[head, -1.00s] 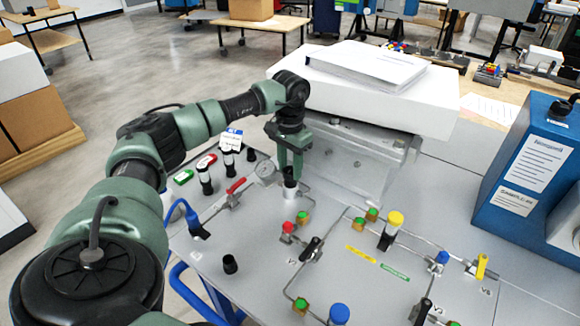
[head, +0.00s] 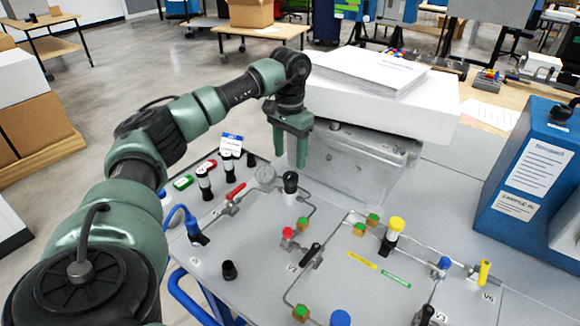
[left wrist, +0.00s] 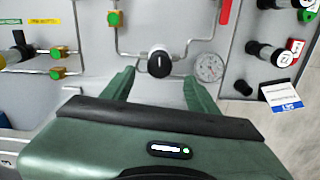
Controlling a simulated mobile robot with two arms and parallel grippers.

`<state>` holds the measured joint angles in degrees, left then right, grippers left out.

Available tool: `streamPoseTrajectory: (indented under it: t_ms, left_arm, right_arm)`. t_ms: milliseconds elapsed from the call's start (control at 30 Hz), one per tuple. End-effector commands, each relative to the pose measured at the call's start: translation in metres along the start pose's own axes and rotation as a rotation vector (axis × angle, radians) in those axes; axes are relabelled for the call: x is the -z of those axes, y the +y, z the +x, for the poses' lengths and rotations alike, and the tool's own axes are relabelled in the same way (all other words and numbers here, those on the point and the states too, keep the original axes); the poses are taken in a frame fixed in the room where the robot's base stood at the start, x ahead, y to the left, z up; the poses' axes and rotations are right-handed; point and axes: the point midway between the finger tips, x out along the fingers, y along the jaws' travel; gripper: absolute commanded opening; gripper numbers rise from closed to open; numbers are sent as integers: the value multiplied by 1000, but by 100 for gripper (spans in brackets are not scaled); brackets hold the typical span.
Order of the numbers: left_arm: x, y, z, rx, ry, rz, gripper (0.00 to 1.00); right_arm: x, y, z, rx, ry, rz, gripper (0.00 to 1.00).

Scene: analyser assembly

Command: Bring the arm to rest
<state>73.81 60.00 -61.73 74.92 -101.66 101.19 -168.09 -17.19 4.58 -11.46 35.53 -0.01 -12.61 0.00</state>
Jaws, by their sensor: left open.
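My left gripper (head: 290,150) is open and empty in the head view, raised above the panel beside the grey metal box. Below it, apart from its fingers, a black-capped white cylinder (head: 290,183) stands upright on the panel. In the left wrist view my open fingers (left wrist: 158,85) point towards the same black cap (left wrist: 160,62), which shows just beyond and between their tips. The right gripper is not in view.
The panel (head: 265,260) carries pipes, a round gauge (head: 266,174), a red-handled valve (head: 235,191) and a yellow-capped fitting (head: 393,232). A grey metal box (head: 350,160) with a white box (head: 390,105) on top stands close right of my gripper. A blue unit (head: 530,165) stands further right.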

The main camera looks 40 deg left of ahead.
Motion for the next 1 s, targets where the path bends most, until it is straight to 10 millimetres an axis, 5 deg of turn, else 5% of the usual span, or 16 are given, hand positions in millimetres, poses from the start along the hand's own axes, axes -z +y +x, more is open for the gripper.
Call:
streamPoseTrajectory:
  t_ms: [200,733,1000]
  left_arm:
    - [0,0,-16,0,0,-1,59]
    - [0,0,-17,0,-1,0,59]
    - [0,0,-60,0,0,0,59]
  right_arm:
    - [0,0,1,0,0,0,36]
    - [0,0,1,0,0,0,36]
    - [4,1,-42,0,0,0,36]
